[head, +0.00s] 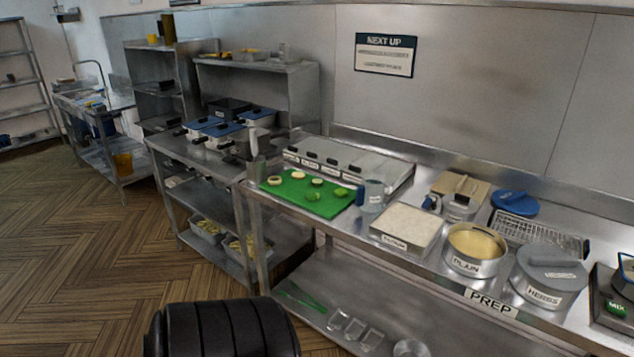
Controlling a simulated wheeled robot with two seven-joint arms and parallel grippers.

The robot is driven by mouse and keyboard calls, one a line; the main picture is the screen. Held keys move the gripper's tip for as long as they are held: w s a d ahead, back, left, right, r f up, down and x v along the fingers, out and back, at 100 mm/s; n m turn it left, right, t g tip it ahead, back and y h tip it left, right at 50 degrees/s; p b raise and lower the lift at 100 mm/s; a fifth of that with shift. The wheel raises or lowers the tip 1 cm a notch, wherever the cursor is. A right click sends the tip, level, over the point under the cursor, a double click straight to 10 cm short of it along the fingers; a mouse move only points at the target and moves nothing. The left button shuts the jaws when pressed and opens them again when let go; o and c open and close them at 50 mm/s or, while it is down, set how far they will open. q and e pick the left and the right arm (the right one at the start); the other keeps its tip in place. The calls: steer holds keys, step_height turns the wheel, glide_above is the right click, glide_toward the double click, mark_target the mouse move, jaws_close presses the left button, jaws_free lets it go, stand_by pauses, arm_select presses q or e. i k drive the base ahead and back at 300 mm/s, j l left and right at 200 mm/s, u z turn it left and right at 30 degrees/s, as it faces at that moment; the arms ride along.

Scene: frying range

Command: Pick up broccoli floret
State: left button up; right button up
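A green cutting board (290,190) lies on the steel prep counter, left of the middle of the head view. Several small food pieces lie on it. Some are pale slices, and a few near its right part are green, such as a green piece (340,192) by the right edge. They are too small to tell which is the broccoli floret. Neither of my grippers is in view. A black ribbed part of mine shows at the bottom edge.
Right of the board stand a grey-blue jug (373,196), a flour tray (406,228), a pot labelled PLAIN (475,262) and a lidded HERBS pot (548,285). Lidded bins (345,160) line the back. A lower shelf (390,300) holds small items. Floor at left is clear.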

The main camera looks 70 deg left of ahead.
mark_target(312, 195)
steer(key=u, duration=2.15)
